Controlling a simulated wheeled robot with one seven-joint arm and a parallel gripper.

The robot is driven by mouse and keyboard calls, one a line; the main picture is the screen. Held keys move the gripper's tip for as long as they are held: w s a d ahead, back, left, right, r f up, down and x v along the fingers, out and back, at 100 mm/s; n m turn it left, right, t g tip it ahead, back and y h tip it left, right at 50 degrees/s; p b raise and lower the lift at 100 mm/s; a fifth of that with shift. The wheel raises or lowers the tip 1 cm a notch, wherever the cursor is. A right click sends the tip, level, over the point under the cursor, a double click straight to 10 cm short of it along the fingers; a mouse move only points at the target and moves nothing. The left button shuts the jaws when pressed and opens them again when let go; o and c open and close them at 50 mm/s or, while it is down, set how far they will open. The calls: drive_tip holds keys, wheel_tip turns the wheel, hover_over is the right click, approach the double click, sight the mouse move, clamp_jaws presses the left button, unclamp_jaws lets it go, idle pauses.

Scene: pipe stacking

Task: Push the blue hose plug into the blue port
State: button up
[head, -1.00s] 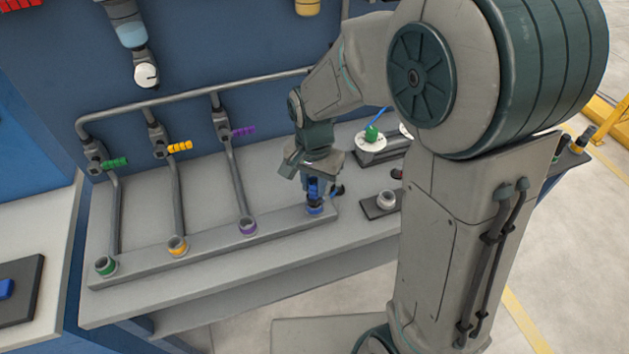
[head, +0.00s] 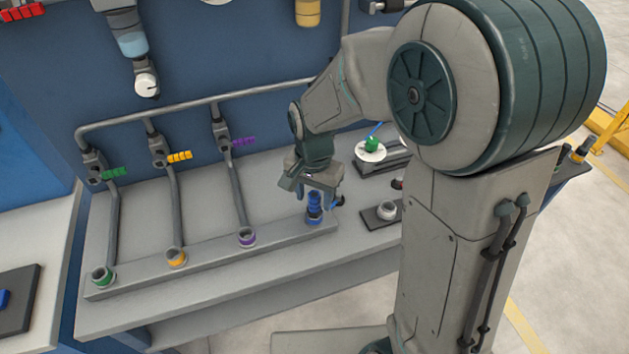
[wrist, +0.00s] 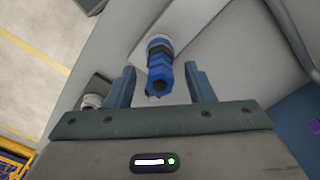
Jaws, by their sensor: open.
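The blue hose plug (head: 314,203) stands upright at the blue port (head: 314,219) on the right end of the grey manifold bar. In the wrist view the plug (wrist: 160,75) shows its dark open end toward the camera, with the port's pale ring (wrist: 158,42) behind it. My gripper (head: 310,187) is open just above the plug. In the wrist view its two fingers (wrist: 158,88) stand apart on either side of the plug with gaps, not touching it. How deep the plug sits in the port cannot be told.
Green (head: 103,277), orange (head: 176,258) and purple (head: 247,237) ports line the manifold bar (head: 210,258) to the left. A dark plate with a white ring (head: 386,211) lies right of the blue port.

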wheel_tip(320, 180, up, 14)
drive_tip(key=shift+f, duration=0.25)
drive_tip(key=s+d+f+n+t, duration=0.2)
drive_tip(key=s+d+n, duration=0.3)
drive_tip(key=s+d, duration=0.7)
drive_tip(key=shift+f+n+t, duration=0.3)
drive_tip(key=shift+f+t, duration=0.1)
drive_tip(key=shift+f, duration=0.15)
drive_tip(key=shift+d, duration=0.1)
drive_tip(key=shift+c, duration=1.4)
